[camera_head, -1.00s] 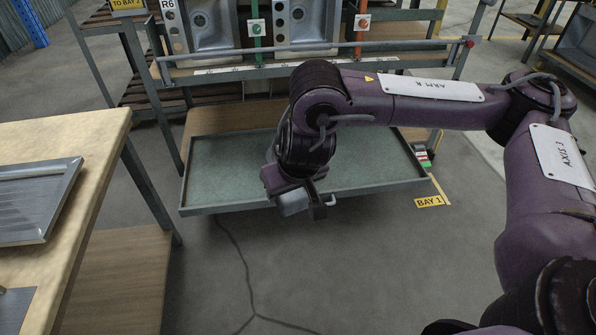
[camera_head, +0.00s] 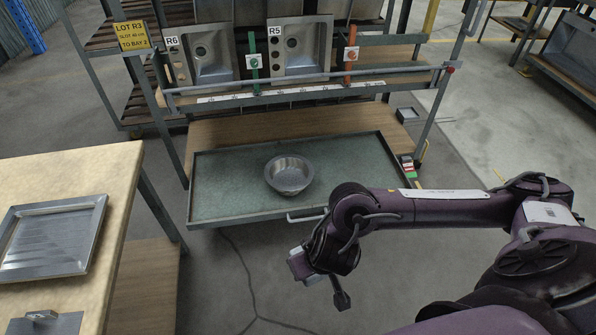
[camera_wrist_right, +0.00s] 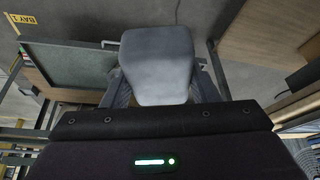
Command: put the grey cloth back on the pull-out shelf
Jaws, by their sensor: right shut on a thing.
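The pull-out shelf (camera_head: 228,188) is a shallow green-lined tray with a grey rim, extended below the rack. A round metal bowl (camera_head: 289,175) stands on its middle. My right gripper (camera_wrist_right: 161,88) is shut on the grey cloth (camera_wrist_right: 158,62), which shows as a pale grey folded block between the dark fingers in the right wrist view. In the head view the right gripper hangs over the floor in front of the shelf's near edge, apart from the shelf; the cloth is mostly hidden there by my wrist. My left gripper is not in view.
A workbench (camera_head: 122,165) with a metal tray (camera_head: 55,238) stands at left. The rack holds sinks (camera_head: 302,45) behind a front rail (camera_head: 300,82). The shelf has a front handle (camera_head: 305,218) and free room left and right of the bowl.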

